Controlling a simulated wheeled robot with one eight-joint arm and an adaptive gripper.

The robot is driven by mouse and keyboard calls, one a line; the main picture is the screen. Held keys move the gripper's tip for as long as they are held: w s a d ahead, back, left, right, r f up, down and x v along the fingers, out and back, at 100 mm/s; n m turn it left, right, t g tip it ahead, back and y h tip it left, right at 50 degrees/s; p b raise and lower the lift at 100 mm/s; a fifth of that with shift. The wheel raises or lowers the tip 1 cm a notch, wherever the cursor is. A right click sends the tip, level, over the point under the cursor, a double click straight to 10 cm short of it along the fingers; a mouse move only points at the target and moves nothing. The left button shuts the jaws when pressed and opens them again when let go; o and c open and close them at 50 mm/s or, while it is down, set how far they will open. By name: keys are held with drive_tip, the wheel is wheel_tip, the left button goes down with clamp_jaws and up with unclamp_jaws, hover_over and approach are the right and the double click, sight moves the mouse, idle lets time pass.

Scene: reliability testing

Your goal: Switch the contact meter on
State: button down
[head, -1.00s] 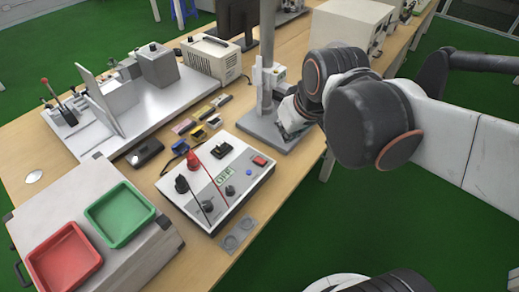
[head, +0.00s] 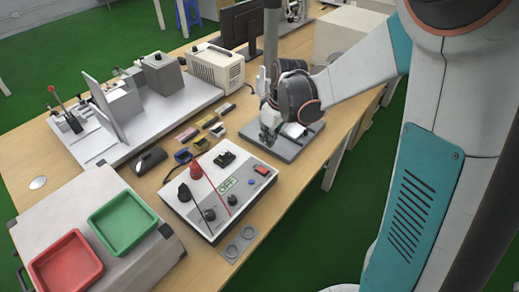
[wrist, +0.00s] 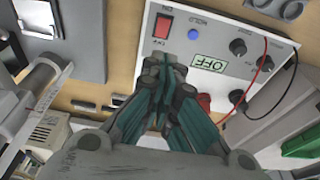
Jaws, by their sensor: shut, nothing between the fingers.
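The contact meter (head: 248,193) is a white box with knobs and leads on the table. Its display (head: 226,184) reads OFF, also in the wrist view (wrist: 210,64). A red rocker switch (head: 262,170) sits at its right end in the head view; it also shows in the wrist view (wrist: 163,26). My gripper (head: 268,138) is beyond that end of the meter, over the grey stand base. In the wrist view my gripper (wrist: 166,68) is shut and empty, its tips appearing just below the switch in the picture. I cannot tell the height gap; I see no contact.
A grey stand (head: 288,147) with a vertical post stands behind the meter. Small coloured blocks (head: 205,122) lie to its left. A case with a green tray (head: 122,219) and a red tray (head: 66,263) is at front left. A two-button plate (head: 240,243) lies in front.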

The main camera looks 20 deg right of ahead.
drive_tip(key=b, duration=0.5)
hover_over(265, 171)
drive_tip(key=w, duration=0.1)
drive_tip(key=x, duration=0.4)
drive_tip(key=s+x, duration=0.1)
drive_tip(key=x, duration=0.3)
drive_tip(key=s+d+x, duration=0.1)
drive_tip(key=x, duration=0.2)
drive_tip(key=shift+f, duration=0.7)
drive_tip(key=shift+s+d+f, duration=0.1)
drive_tip(key=shift+s+f, duration=0.1)
drive_tip(key=shift+f, duration=0.6)
drive_tip(key=shift+s+d+f+b, duration=0.2)
drive_tip(key=shift+s+f+b, duration=0.1)
drive_tip(key=shift+f+b, duration=0.4)
drive_tip(key=shift+s+d, duration=0.15)
drive_tip(key=shift+s, duration=0.05)
drive_tip(key=shift+r, duration=0.1)
